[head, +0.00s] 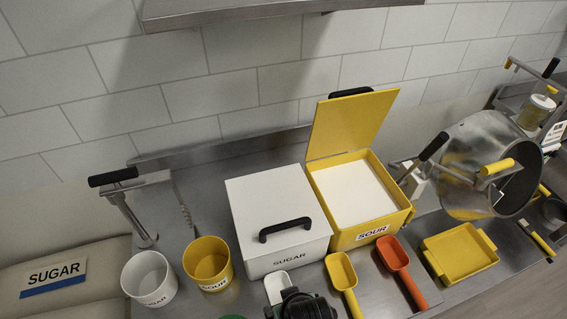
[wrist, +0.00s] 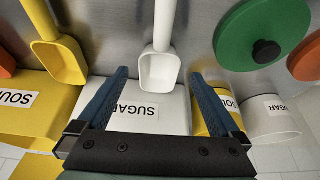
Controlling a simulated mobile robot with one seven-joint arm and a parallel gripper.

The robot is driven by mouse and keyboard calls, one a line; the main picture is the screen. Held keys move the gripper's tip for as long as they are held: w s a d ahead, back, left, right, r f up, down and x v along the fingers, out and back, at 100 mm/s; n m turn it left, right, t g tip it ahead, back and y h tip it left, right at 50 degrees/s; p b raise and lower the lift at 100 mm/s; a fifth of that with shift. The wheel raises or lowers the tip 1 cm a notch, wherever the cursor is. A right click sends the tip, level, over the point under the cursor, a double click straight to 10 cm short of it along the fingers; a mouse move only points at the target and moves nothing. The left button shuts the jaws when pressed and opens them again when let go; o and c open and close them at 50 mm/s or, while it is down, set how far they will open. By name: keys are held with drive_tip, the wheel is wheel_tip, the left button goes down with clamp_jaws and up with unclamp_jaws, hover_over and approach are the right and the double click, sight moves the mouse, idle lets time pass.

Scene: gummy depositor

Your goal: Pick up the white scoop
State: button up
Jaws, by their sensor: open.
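The white scoop (head: 277,287) lies on the steel counter in front of the white SUGAR bin (head: 280,225). In the wrist view the scoop (wrist: 160,70) has its bowl beyond and between my fingertips, with the handle running to the top edge. My gripper (wrist: 158,74) is open, with a blue finger on each side and nothing held. I cannot tell its exact height above the scoop. In the head view a dark part of my arm beside the scoop hides some of the counter and the scoop's handle end.
A yellow scoop (head: 342,274) and an orange scoop (head: 396,257) lie to the right. A yellow SOUR bin (head: 375,234) stands with its lid raised. White (head: 149,279) and yellow (head: 208,262) buckets stand at left. A green lid (wrist: 255,30) lies near the white scoop.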

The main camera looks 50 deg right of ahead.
drive_tip(key=shift+w+p+x, duration=0.2)
drive_tip(key=shift+p+x, duration=0.3)
drive_tip(key=shift+x, duration=2.7)
drive_tip(key=shift+d+r, duration=0.1)
drive_tip(key=c, duration=1.2)
drive_tip(key=shift+c, duration=0.2)
drive_tip(key=shift+r, duration=0.1)
wheel_tip(320, 180, up, 18)
drive_tip(key=p, duration=1.2)
